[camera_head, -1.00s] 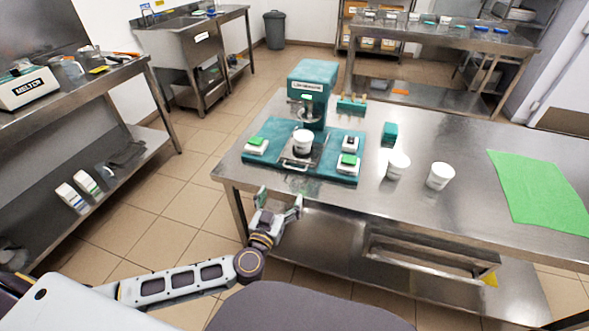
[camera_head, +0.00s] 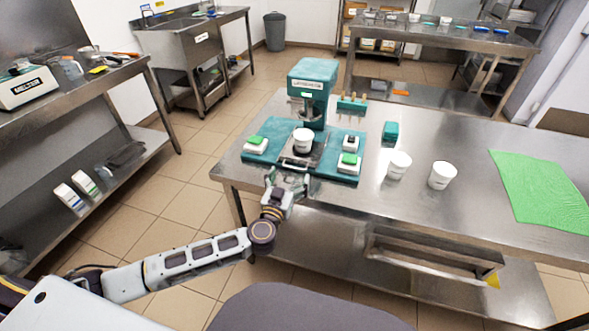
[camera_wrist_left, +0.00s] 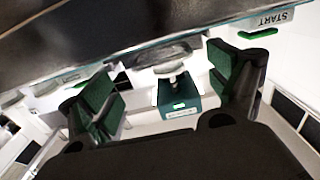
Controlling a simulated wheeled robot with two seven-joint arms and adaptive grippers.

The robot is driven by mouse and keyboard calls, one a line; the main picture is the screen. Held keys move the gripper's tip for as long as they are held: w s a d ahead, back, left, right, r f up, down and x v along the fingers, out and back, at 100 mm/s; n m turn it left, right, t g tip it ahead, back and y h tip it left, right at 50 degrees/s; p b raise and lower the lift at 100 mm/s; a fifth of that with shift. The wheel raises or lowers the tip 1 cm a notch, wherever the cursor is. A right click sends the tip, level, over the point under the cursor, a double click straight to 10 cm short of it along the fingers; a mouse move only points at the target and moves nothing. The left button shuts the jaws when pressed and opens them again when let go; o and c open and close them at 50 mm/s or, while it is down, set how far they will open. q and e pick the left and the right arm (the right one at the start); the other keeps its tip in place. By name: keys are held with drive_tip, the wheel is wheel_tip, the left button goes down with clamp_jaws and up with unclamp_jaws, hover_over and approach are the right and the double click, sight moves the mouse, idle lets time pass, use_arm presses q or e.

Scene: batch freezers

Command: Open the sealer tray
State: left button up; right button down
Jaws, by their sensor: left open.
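The teal sealer (camera_head: 314,85) stands on the steel table, with a dark sliding tray (camera_head: 303,158) at its front. A white cup (camera_head: 303,140) stands upright on the tray. My left gripper (camera_head: 287,178) is open at the table's front edge, just in front of the tray. It covers the tray's front handle in the head view. In the left wrist view, its green-padded fingers (camera_wrist_left: 170,92) are apart, with the upside-down sealer (camera_wrist_left: 178,100) showing between them. I cannot tell whether the fingers touch the handle. My right gripper is not in view.
Button boxes with green tops stand left (camera_head: 255,145) and right (camera_head: 348,162) of the tray. The floor left of the table is clear.

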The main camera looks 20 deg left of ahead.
sight(294, 168)
use_arm(q)
drive_tip(key=shift+w, duration=0.9)
drive_tip(key=shift+w+b, duration=0.45)
drive_tip(key=shift+w, duration=1.15)
drive_tip(key=shift+w+d, duration=0.1)
drive_tip(key=shift+w, duration=0.1)
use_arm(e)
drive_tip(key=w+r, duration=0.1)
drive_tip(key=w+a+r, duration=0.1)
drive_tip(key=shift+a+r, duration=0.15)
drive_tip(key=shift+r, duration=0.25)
use_arm(q)
drive_tip(key=c, duration=1.4)
drive_tip(key=shift+c, duration=0.3)
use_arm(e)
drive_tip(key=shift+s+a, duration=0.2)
